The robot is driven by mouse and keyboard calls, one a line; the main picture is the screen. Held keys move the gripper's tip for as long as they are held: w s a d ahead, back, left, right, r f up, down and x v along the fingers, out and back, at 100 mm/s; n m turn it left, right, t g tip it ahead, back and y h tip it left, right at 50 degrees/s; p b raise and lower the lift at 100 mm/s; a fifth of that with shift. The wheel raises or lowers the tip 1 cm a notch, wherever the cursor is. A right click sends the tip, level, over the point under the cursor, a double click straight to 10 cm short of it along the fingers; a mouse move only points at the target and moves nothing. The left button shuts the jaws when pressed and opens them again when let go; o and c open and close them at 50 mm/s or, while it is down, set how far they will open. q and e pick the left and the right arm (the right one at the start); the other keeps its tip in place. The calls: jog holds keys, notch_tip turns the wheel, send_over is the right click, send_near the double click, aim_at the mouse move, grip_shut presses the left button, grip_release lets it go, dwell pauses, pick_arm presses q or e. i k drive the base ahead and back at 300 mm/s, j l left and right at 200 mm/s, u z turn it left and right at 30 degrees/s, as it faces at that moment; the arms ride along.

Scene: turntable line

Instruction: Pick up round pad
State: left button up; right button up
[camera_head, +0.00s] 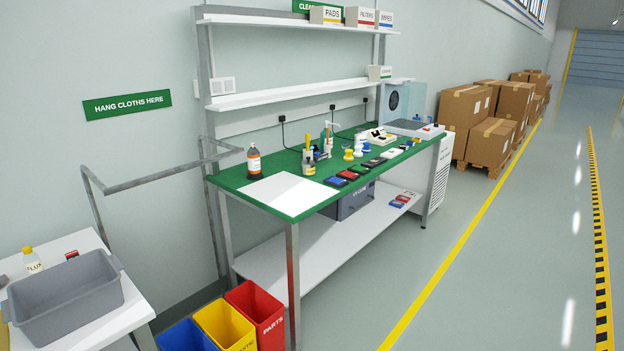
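I cannot make out a round pad for certain. On the green-topped workbench (232,181), small white rounded items with yellow (348,155) and blue (366,147) parts stand near the middle; they are too small to tell what they are. A row of small flat rectangular items lies along the front edge, among them a blue one (335,181). A box marked PADS (326,15) is on the top shelf; its inside is hidden. Neither of my grippers is in view.
An amber bottle (254,160) and a white sheet (289,196) are on the bench's near end. Red (256,318), yellow (224,325) and blue (186,338) bins stand below. A grey tub (66,291) sits at lower left. The floor to the right is clear.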

aim_at(358, 153)
jog(key=i+z, duration=0.15)
jog(key=i, duration=0.45)
jog(key=i+j+z, duration=0.15)
jog(key=i, duration=0.5)
jog(key=i+j+z, duration=0.15)
jog(key=i, duration=0.45)
